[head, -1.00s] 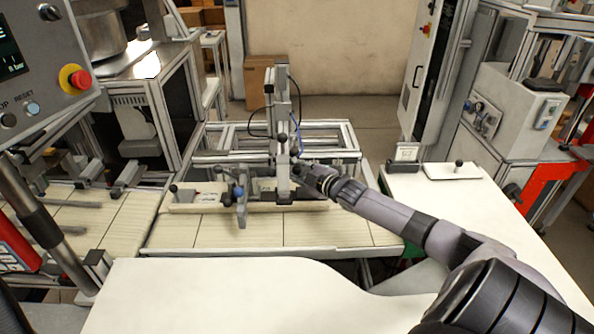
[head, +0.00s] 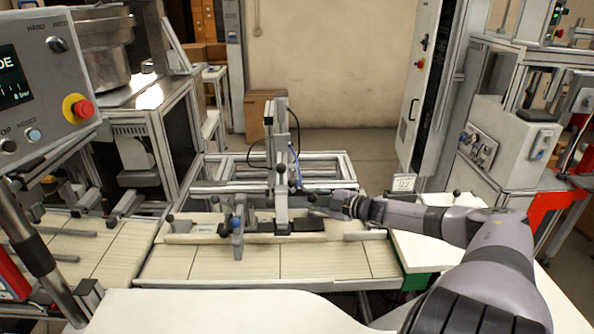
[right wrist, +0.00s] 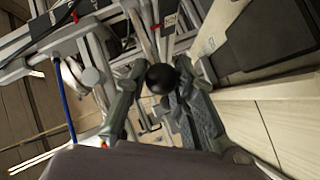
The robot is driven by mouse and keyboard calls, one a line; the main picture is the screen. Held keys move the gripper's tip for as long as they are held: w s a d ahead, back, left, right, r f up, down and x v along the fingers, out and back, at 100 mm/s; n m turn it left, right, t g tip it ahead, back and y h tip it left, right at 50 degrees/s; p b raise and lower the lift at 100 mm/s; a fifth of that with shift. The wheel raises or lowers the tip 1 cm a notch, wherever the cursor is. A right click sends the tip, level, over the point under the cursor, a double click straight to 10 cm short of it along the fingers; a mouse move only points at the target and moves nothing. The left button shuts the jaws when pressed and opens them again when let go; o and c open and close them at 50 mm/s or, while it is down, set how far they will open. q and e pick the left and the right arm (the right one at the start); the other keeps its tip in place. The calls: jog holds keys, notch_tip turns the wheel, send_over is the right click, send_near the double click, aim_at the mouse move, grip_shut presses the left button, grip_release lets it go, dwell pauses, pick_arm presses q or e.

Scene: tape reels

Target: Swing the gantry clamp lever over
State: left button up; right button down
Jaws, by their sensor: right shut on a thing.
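The upright gantry (head: 281,165), a light metal post with a blue hose, stands on the pale fixture board in the middle of the head view. My right gripper (head: 318,206) is just right of the post, low over the dark plate (head: 300,225). In the right wrist view a black ball knob (right wrist: 160,78), apparently the clamp lever's, sits between the fingers of my right gripper (right wrist: 165,95), which is shut on it. In the head view the gripper hides most of the lever. My left gripper is not in view.
A grey clamp (head: 238,228) with knobs stands left of the gantry on the same board. A control panel (head: 40,85) with a red button is at the left. A white table (head: 200,310) is in front, and the slatted bench surface (head: 330,262) is clear.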

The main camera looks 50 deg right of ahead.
jog(key=d, duration=0.1)
jog(key=s+d, duration=0.1)
jog(key=shift+s+d+r+h, duration=0.15)
jog(key=shift+s+d+h, duration=0.15)
jog(key=shift+d, duration=0.1)
jog(key=shift+w+d+r, duration=0.15)
jog(key=shift+w, duration=0.2)
jog(key=shift+d+b, duration=0.2)
jog(key=shift+b, duration=0.15)
jog(key=shift+d+b, duration=0.95)
jog(key=shift+d, duration=0.15)
jog(key=shift+s+d, duration=0.1)
jog(key=shift+s, duration=0.05)
